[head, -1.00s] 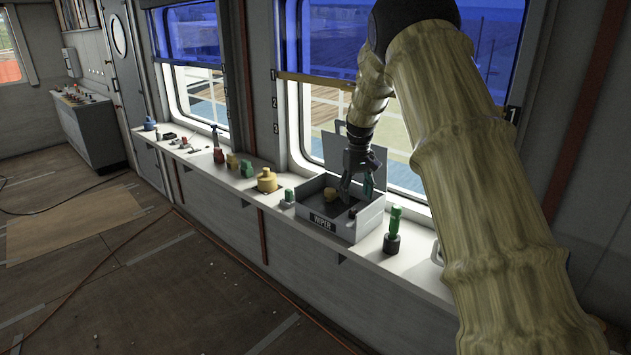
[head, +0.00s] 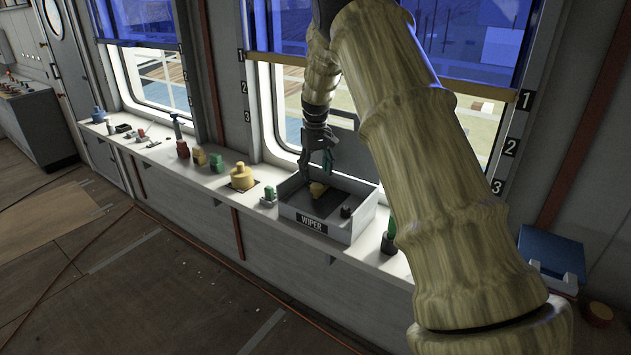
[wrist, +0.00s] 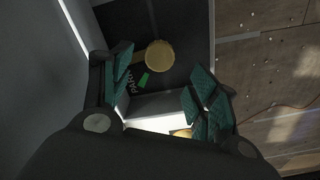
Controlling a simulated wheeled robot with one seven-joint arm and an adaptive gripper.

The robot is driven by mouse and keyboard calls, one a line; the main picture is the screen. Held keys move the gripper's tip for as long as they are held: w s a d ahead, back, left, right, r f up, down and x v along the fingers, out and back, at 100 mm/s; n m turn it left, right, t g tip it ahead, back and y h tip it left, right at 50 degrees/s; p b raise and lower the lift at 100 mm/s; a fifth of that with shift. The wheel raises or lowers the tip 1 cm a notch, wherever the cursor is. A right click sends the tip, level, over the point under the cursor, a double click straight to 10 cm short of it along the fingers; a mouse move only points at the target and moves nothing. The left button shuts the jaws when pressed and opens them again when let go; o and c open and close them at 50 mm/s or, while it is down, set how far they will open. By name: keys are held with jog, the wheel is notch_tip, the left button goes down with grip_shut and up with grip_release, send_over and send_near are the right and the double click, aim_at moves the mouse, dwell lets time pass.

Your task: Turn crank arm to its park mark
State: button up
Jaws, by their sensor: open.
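The crank arm's yellow knob (head: 317,190) sits inside the open grey box labelled WIPER (head: 304,222). In the wrist view the round knob (wrist: 159,54) lies beyond the fingertips on the dark panel. A green mark (wrist: 143,80) with lettering that looks like PARK is close beside it, and the knob is not over that mark. The rest of the crank arm is hard to make out. My gripper (head: 316,166) is open and empty, just above the knob; its spread fingers also show in the wrist view (wrist: 160,90).
A raised lid (head: 336,147) stands behind the box. A small black knob (head: 346,211) is at the box's right. On the sill are a green-handled item (head: 388,240) to the right, and a small green item (head: 269,196) and yellow fitting (head: 242,176) to the left.

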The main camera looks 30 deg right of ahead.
aim_at(317, 185)
jog(key=shift+s+d+f+p, duration=0.1)
jog(key=shift+f+p, duration=0.55)
jog(key=shift+f, duration=1.95)
jog(key=c, duration=1.3)
grip_shut()
jog(key=n, duration=0.3)
jog(key=shift+r+n, duration=0.15)
jog(key=shift+n, duration=0.15)
jog(key=n+p, duration=0.1)
jog(key=n, duration=0.4)
